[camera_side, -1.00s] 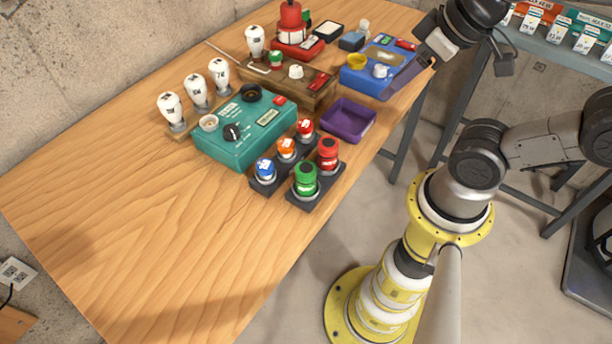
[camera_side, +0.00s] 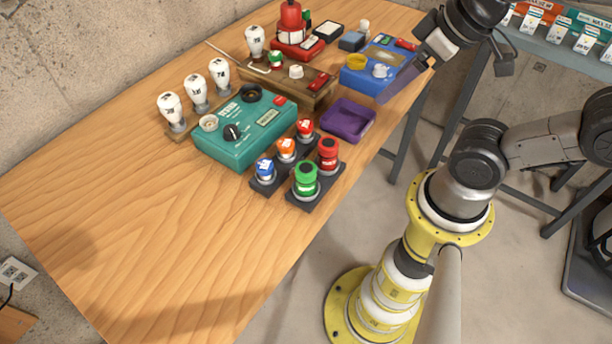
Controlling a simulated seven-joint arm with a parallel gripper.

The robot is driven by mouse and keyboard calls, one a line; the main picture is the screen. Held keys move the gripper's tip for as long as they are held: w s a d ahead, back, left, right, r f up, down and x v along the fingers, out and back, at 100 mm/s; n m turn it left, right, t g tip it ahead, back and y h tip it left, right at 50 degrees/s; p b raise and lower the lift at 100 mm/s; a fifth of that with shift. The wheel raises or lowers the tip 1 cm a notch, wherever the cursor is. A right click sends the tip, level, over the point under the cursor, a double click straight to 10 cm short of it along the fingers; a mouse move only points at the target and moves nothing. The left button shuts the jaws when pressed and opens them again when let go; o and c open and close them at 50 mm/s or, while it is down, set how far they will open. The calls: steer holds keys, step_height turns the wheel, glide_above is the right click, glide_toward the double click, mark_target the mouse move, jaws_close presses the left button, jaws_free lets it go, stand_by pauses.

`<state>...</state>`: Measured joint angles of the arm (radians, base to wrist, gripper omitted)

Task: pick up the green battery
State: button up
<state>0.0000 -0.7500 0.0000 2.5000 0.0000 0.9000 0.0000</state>
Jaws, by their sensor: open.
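The green battery (camera_side: 305,180) stands upright in a dark holder (camera_side: 325,190) near the table's front edge, beside a taller red battery (camera_side: 328,155). My gripper (camera_side: 426,56) is at the top right, beside the blue box and well away from the green battery. Its jaws are open, and nothing shows between them. The fingertips are small and hard to make out against the blue box.
A second dark holder with blue (camera_side: 265,170), orange and red cells stands just left of the green battery. A teal box (camera_side: 245,130), purple tray (camera_side: 348,120), wooden box (camera_side: 290,88) and blue box (camera_side: 375,70) lie behind. The table's left front is clear.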

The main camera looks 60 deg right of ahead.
step_height(320, 180, up, 3)
steer(key=w+a+m+g, duration=0.2)
steer(key=m, duration=1.1)
steer(key=m+g, duration=0.4)
steer(key=m, duration=0.2)
glide_above(306, 168)
steer(key=f, duration=1)
steer(key=shift+w+a+f, duration=0.1)
steer(key=shift+w+f, duration=0.05)
steer(key=shift+w, duration=0.05)
steer(key=shift+s+f, duration=0.2)
steer(key=shift+f, duration=2.45)
